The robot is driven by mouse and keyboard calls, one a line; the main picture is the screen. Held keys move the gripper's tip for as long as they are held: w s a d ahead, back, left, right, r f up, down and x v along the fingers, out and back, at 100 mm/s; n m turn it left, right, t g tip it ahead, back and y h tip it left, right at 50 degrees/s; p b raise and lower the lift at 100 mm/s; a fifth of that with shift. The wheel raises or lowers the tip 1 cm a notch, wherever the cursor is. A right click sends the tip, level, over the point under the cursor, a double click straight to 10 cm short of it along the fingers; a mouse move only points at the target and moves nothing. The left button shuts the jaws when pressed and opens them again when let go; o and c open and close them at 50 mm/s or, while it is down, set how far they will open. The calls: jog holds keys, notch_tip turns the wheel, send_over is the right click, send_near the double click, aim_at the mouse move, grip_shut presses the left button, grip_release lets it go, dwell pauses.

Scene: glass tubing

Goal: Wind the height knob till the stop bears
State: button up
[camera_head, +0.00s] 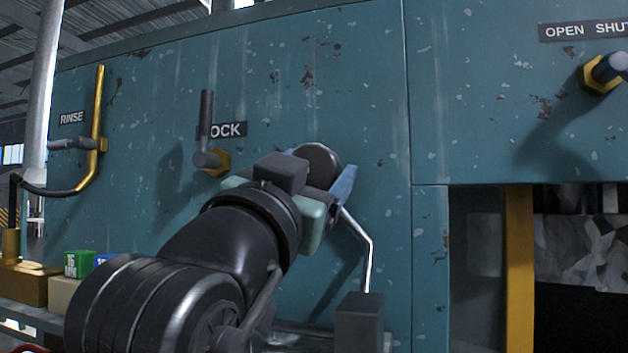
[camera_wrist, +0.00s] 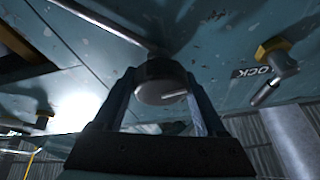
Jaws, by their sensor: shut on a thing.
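The knob (camera_head: 318,160) is a dark round knob on the teal panel, low and right of the label ending in "OCK". It shows in the wrist view as a grey disc (camera_wrist: 161,82) with a pale line on its face. My gripper (camera_head: 335,178) is at the panel with its fingers around the knob. In the wrist view the two fingers (camera_wrist: 160,90) sit on either side of the knob, shut on it. My wrist hides part of the knob in the head view. No stop can be made out.
A lever with a yellow nut (camera_head: 210,160) stands left of my gripper. A bent metal rod (camera_head: 369,250) runs down to a dark block (camera_head: 360,322). A yellow RINSE pipe (camera_head: 97,130) is at far left. An OPEN SHUT handle (camera_head: 604,70) is at upper right.

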jog(key=shift+w+m+g+h+b, duration=0.1)
jog(key=shift+m+g+h+b, duration=0.4)
jog(key=shift+m, duration=0.75)
jog(key=shift+m+g+h+b, duration=0.1)
jog(key=shift+m+g+h, duration=0.1)
jog(key=shift+m+h, duration=0.8)
jog(key=shift+m, duration=0.45)
jog(key=o, duration=1.1)
jog(key=shift+o, duration=1.1)
jog(key=shift+w, duration=0.1)
jog(key=b+v, duration=0.5)
jog(key=v, duration=0.8)
jog(key=shift+r+b, duration=0.15)
jog(key=shift+b, duration=0.15)
jog(key=shift+d, duration=0.1)
